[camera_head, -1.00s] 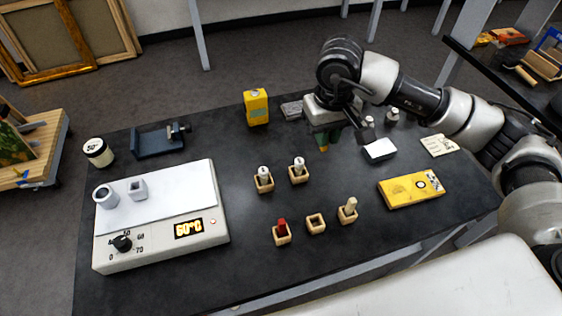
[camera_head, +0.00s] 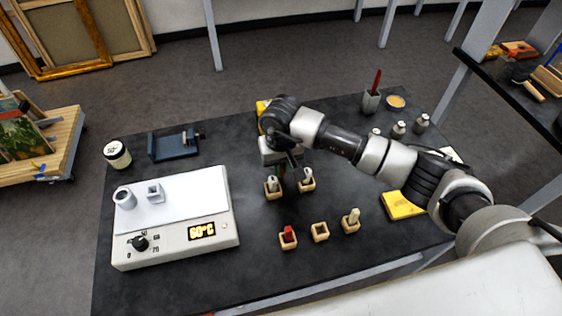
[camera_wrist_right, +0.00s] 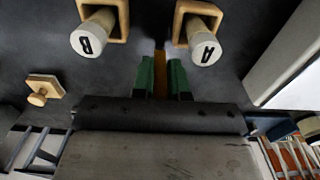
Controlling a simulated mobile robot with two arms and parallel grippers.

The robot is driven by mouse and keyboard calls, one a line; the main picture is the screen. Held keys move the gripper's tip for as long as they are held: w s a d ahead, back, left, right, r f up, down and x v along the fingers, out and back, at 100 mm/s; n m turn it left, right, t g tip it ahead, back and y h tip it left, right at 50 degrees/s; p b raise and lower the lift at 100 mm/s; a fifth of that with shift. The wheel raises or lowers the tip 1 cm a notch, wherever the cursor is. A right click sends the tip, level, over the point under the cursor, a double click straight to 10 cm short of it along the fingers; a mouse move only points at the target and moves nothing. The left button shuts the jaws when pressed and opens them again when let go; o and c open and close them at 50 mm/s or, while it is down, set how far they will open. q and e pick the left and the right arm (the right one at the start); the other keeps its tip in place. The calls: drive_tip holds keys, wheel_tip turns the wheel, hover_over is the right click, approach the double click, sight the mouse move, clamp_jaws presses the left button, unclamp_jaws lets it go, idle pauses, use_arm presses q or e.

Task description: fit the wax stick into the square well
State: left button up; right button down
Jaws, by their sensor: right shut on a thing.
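My right gripper (camera_head: 279,171) is over the middle of the dark table, just behind two wooden sockets with white bottles. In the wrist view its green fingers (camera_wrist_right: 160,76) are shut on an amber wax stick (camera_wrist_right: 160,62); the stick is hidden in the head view. A square-mouthed well (camera_head: 154,192) stands on the white hot plate (camera_head: 190,190) at the left, beside a round cup (camera_head: 124,198). The gripper is to the right of the hot plate, apart from the well. My left gripper is not in view.
Bottles marked A (camera_wrist_right: 205,50) and B (camera_wrist_right: 93,38) stand in wooden sockets close by the fingers. Nearer are a red stick (camera_head: 288,233), an empty wooden socket (camera_head: 320,232) and a pale stick (camera_head: 351,216) in its socket. A blue stand (camera_head: 175,146) lies behind the hot plate.

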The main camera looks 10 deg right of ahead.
drive_tip(key=shift+f, duration=0.3)
drive_tip(key=shift+f, duration=0.15)
drive_tip(key=c, duration=1.1)
unclamp_jaws()
drive_tip(key=shift+c, duration=0.2)
